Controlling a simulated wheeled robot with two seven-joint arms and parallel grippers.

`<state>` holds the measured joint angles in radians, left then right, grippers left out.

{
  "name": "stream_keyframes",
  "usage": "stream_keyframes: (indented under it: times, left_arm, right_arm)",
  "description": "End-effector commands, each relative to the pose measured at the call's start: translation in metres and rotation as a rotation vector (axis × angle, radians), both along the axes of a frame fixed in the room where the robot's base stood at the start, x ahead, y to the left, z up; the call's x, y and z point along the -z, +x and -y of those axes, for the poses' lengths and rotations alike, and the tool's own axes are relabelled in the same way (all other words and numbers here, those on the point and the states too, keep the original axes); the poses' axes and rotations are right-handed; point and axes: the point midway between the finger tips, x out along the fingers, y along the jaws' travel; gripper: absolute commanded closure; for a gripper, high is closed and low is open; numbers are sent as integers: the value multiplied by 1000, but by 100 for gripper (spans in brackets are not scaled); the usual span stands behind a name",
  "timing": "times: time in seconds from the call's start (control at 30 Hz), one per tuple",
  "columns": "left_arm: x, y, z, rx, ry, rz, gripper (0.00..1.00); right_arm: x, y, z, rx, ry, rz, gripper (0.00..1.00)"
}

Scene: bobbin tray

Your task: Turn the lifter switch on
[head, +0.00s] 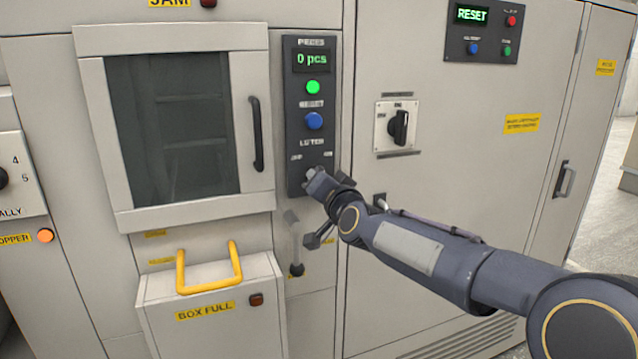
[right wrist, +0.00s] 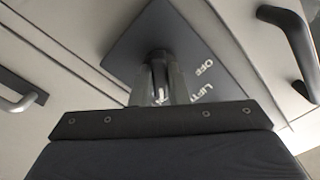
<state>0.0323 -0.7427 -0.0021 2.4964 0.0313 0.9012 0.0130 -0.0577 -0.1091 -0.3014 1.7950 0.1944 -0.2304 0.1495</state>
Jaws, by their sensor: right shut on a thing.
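The lifter switch (right wrist: 157,54) shows in the right wrist view as a dark round knob on the dark panel. The words "OFF" and "LIFT" are printed beside it. My right gripper (right wrist: 160,92) is shut on this switch, its fingers at the knob. In the head view my right gripper (head: 312,177) reaches the lower end of the dark control panel (head: 293,120), under the "LIFTER" label, and hides the switch. Which way the switch points cannot be told. My left gripper is in neither view.
A green button (head: 313,87) and a blue button (head: 314,121) sit above on the same panel. A windowed door with a black handle (head: 256,134) is to the left. A rotary switch (head: 399,127) is to the right. A box with a yellow handle (head: 180,273) stands below.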

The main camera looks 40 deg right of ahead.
Motion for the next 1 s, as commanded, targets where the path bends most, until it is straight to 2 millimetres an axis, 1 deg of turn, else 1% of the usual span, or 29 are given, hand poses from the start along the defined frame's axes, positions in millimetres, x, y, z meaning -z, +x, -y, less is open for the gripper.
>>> stream_keyframes:
  times: [0.3, 0.33, 0.47, 0.77, 0.87, 1.0]
  left_arm:
    - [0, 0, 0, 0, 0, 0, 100]
    - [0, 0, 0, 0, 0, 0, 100]
    - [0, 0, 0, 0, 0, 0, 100]
    - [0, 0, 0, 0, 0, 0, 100]
    - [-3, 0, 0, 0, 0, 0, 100]
    - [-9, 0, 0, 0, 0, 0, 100]
  right_arm:
    - [2, 0, -1, -2, 6, -3, 100]
    - [2, 0, -1, -2, 6, -3, 82]
    - [2, 0, -1, -2, 5, -2, 65]
    - [0, -1, -1, 0, 3, 0, 64]
    - [-1, -9, -3, -1, 5, 0, 64]
    - [-2, -32, -9, 1, 6, 1, 64]
